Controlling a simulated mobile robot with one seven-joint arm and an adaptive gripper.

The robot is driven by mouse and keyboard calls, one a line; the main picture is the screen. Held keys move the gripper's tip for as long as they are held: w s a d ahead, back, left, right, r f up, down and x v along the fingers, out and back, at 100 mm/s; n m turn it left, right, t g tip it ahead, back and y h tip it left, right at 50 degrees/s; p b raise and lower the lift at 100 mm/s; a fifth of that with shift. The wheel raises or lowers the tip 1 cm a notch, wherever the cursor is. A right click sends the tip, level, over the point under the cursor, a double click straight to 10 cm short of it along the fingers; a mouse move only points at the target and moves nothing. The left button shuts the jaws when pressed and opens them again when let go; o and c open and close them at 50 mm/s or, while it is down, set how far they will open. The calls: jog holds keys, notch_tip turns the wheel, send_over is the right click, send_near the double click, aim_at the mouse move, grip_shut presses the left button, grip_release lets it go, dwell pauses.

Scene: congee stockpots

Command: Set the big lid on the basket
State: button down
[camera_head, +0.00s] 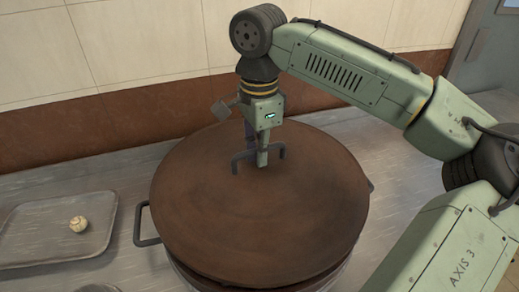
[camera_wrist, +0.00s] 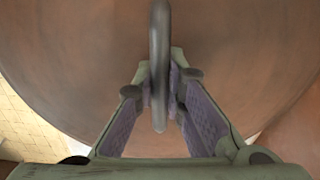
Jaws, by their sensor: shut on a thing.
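The big lid (camera_head: 300,215) is a broad round brown disc with a dark arched handle (camera_head: 240,160) on top. My gripper (camera_head: 262,158) points down at the lid's middle and is shut on this handle. In the wrist view the handle (camera_wrist: 159,45) passes between the two fingers (camera_wrist: 163,95), and the lid's brown surface (camera_wrist: 70,60) fills most of the picture. Below the lid a round vessel, likely the basket, shows only a dark side handle (camera_head: 147,226) and a strip at the front. The lid hides the rest, and I cannot tell whether it touches the rim.
A grey metal tray (camera_head: 30,250) with a small pale ball-like thing (camera_head: 78,224) lies on the metal counter (camera_head: 110,172) at left. A tiled wall with a brown lower band (camera_head: 60,132) stands behind. The counter between tray and wall is clear.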

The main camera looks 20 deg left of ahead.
jog(key=shift+f+b, duration=1.2)
jog(key=shift+f, duration=0.45)
jog(key=shift+r+p, duration=0.1)
jog(key=shift+p, duration=0.5)
jog(key=shift+f+b, duration=0.3)
jog(key=shift+f, duration=0.35)
jog(key=c, duration=1.9)
grip_release()
jog(key=shift+c, duration=0.2)
notch_tip(320, 180, up, 11)
jog(key=p, duration=1)
jog(key=shift+s+f, duration=0.1)
jog(key=shift+s, duration=0.05)
